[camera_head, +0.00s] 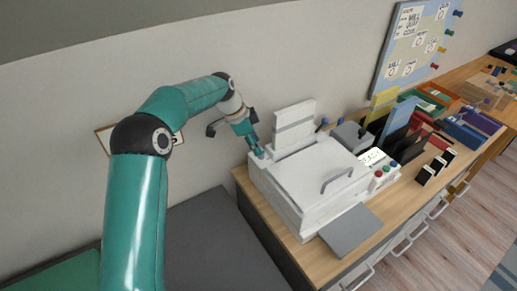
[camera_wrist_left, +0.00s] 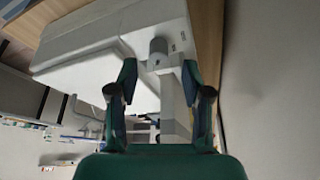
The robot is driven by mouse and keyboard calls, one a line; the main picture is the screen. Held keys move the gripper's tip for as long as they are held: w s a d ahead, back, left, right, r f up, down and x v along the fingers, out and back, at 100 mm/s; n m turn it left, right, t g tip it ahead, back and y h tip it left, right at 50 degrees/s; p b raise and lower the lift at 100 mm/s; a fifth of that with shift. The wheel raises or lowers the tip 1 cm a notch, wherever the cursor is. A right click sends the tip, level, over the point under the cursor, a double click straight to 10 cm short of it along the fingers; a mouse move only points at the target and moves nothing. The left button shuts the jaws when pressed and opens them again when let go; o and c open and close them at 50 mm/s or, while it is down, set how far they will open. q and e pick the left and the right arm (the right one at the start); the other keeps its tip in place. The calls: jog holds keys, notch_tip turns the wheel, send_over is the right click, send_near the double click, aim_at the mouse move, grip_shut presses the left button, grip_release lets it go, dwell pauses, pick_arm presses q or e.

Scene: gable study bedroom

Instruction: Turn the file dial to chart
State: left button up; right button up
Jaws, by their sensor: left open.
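A white printer-like machine (camera_head: 318,172) with a handled lid stands on the wooden cabinet top. In the left wrist view, a small grey round knob (camera_wrist_left: 158,46), which looks like the file dial, sits on the machine's pale side (camera_wrist_left: 85,38). Small dark marks show beside it, too small to read. My left gripper (camera_head: 257,150) reaches down at the machine's back left corner and hides the dial in the head view. In the left wrist view the open fingers (camera_wrist_left: 159,72) stand either side of the knob; I cannot tell if they touch it. My right gripper is out of view.
A control panel with coloured buttons (camera_head: 382,172) is at the machine's right side. A grey tray (camera_head: 351,230) juts from its front. Upright folders (camera_head: 400,118) and black holders crowd the cabinet's right. A wall lies close behind; a dark grey surface (camera_head: 215,235) is at left.

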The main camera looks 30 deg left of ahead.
pick_arm(q)
jog(key=v, duration=0.8)
